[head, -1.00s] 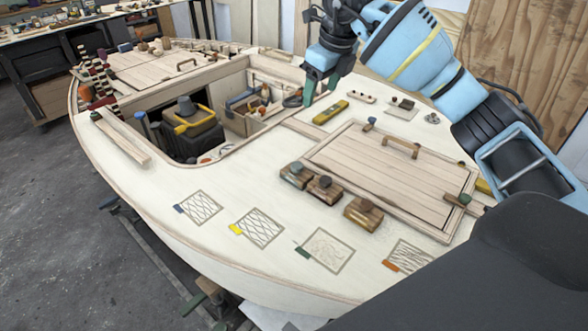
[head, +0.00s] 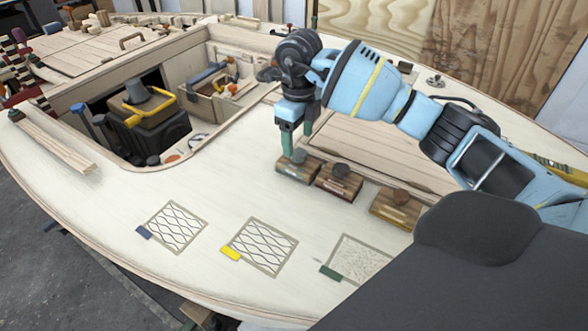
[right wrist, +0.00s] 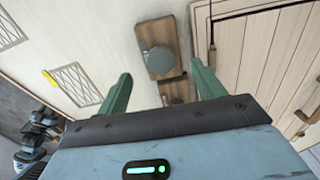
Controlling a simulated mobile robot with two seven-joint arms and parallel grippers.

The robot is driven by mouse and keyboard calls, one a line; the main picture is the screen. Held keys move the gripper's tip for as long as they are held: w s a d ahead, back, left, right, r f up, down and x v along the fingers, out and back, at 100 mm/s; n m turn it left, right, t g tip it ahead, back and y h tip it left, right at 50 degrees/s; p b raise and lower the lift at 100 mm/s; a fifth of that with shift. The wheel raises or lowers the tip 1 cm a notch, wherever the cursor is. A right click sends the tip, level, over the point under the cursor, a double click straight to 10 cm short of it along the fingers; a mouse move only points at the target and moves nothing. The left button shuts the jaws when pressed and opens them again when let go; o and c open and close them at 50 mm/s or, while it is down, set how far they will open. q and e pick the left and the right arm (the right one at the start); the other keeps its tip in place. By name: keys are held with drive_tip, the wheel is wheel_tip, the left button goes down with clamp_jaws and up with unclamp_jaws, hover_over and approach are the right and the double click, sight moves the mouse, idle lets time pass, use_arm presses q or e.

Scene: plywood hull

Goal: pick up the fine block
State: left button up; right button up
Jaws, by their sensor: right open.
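Three wooden blocks with round knobs stand in a row on the pale deck: a left block (head: 312,172) with a grey knob, a middle block (head: 345,187) with a dark knob, and a right block (head: 400,214) with a brown knob. No readable label shows which is the fine one. My right gripper (head: 297,147), with green fingers, is open and empty at the left block's knob. My left gripper is not in view.
Framed patches (head: 262,246) with coloured tabs lie on the deck in front of the blocks. A planked hatch (head: 368,150) lies behind them, close to my right arm. An open well (head: 140,112) with a dark, yellow-handled box is at left. Bare deck separates well and blocks.

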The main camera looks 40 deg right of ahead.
sight(298, 154)
drive_tip(key=shift+s+f, duration=0.1)
drive_tip(key=shift+f, duration=0.25)
drive_tip(key=shift+d+f, duration=0.1)
drive_tip(key=shift+f, duration=3.3)
drive_tip(key=c, duration=0.9)
drive_tip(key=shift+o, duration=0.2)
drive_tip(key=shift+r, duration=0.1)
drive_tip(key=shift+r, duration=0.45)
drive_tip(key=shift+s+a+r, duration=0.1)
drive_tip(key=shift+a+r, duration=0.05)
drive_tip(key=shift+r, duration=0.5)
drive_tip(key=shift+s+a+r, duration=0.1)
drive_tip(key=shift+r, duration=0.5)
drive_tip(key=s+a, duration=0.3)
drive_tip(key=s+a+r, duration=0.1)
drive_tip(key=s+a, duration=0.6)
drive_tip(key=a, duration=0.1)
drive_tip(key=shift+s+r, duration=0.25)
drive_tip(key=shift+s, duration=0.1)
